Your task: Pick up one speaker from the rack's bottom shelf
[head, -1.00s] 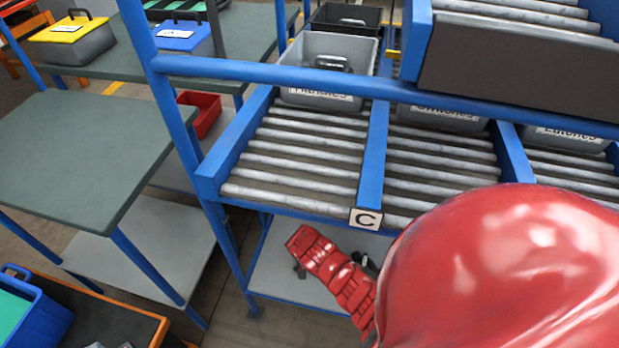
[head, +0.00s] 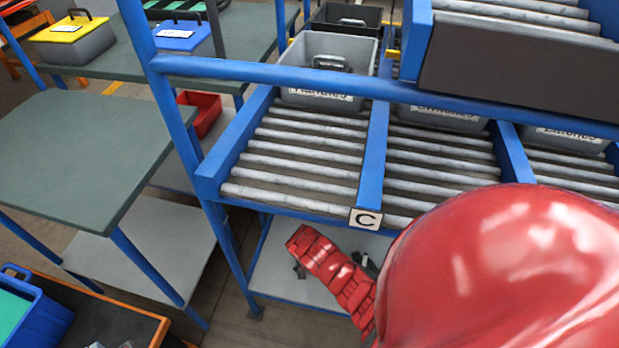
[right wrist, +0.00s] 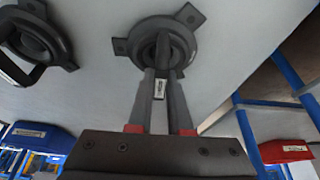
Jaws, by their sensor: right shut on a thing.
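A dark round speaker (right wrist: 152,36) with mounting ears lies on the pale shelf surface in the right wrist view. My right gripper (right wrist: 166,72) is shut on its raised middle part, and a small white label shows between the fingers. A second dark speaker (right wrist: 38,40) lies to the left, cut by the picture's edge. In the head view my red right arm reaches down to the rack's grey bottom shelf (head: 285,275). The gripper itself is hidden there behind the arm. My left gripper is in neither view.
The rack's roller shelf (head: 300,155), with a sign C and grey bins (head: 330,72), hangs over the bottom shelf. A blue upright (head: 222,235) stands at its left. A green-topped table (head: 80,160) is further left, with an aisle of floor between.

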